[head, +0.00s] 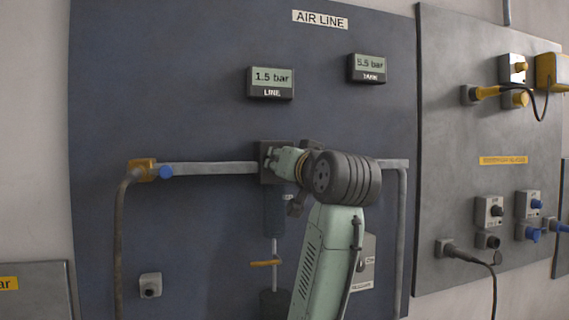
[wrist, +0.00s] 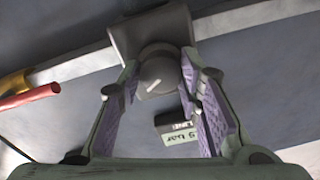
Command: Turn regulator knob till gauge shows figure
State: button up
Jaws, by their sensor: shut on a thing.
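The regulator knob (wrist: 158,72) is a round grey knob with a pale pointer mark. It sits on a square grey regulator block (wrist: 150,32), which also shows in the head view (head: 266,150). My gripper (wrist: 160,76) has its purple-padded fingers on either side of the knob, shut on it. In the head view my gripper (head: 283,163) hides the knob. The line gauge (head: 270,83) reads 1.5 bar. The tank gauge (head: 367,69) at its right reads 5.5 bar. The line gauge also shows upside down in the wrist view (wrist: 178,126), partly readable.
A vertical rod with an orange crossbar (head: 265,263) hangs below. A card (head: 367,262) is partly behind my arm. A second panel (head: 470,150) holds sockets and cables.

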jog(key=shift+a+r+m, duration=0.1)
jog(key=shift+r+m, duration=0.05)
jog(key=shift+m, duration=1.05)
jog(key=o, duration=1.1)
jog(key=shift+w, duration=0.1)
jog(key=v, duration=1.2)
